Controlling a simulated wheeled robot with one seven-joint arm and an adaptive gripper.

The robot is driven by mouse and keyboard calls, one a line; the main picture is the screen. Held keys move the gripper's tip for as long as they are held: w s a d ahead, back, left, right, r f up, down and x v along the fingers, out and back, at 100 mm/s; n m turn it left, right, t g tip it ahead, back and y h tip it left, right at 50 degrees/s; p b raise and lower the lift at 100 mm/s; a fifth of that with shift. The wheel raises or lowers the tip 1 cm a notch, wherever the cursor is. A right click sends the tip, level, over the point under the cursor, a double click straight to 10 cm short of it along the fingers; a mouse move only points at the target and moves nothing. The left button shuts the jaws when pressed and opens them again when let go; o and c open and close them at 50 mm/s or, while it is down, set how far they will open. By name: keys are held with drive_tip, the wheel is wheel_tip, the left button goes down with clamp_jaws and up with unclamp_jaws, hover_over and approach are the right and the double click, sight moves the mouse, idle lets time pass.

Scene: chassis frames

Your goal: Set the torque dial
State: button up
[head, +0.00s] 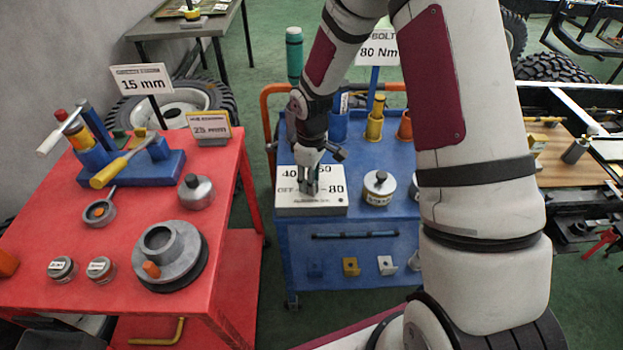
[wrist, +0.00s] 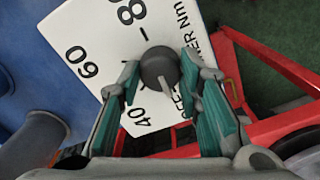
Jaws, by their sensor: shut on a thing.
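The torque dial box (head: 318,208) is a white block on the blue cart, with 40, 60, 80 and OFF printed around its knob. In the wrist view, its white face (wrist: 105,45) shows a round dark knob (wrist: 158,64) between my fingertips. My gripper (head: 309,186) points down onto the box and is shut on the knob, one finger on each side.
The blue cart (head: 345,270) also holds a silver weight-like canister (head: 378,188), right of the box, and yellow and orange cylinders behind. A red table (head: 130,205) with tools, jars and signs stands left. My arm covers the cart's right side.

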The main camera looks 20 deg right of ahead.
drive_tip(key=shift+n, duration=0.6)
drive_tip(key=o, duration=1.2)
wheel_tip(320, 180, up, 12)
